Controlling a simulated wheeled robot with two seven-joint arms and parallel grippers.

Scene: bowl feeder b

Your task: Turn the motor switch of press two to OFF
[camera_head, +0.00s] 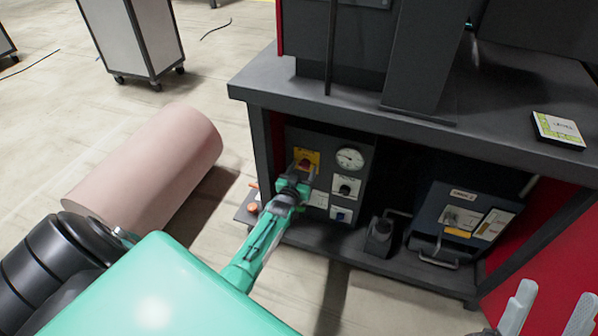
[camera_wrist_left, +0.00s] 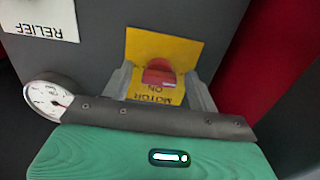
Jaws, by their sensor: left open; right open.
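The motor switch (camera_head: 305,164) is a red knob on a yellow plate at the upper left of a grey control panel under the press table. In the left wrist view the red knob (camera_wrist_left: 159,73) sits on its yellow plate (camera_wrist_left: 185,48), where the words MOTOR and ON show. My left gripper (camera_head: 303,170) is at the switch with its fingers (camera_wrist_left: 159,80) apart, one on each side of the knob. I cannot tell whether they touch it. My right gripper (camera_head: 549,306) is open and empty at the lower right, away from the panel.
The panel also carries a round gauge (camera_head: 349,159), a black knob (camera_head: 345,187) and a RELIEF label (camera_wrist_left: 42,20). A blue-grey box (camera_head: 456,205) stands on the lower shelf. A card (camera_head: 558,130) lies on the table top (camera_head: 500,95). A pink cylinder (camera_head: 150,165) lies on the floor.

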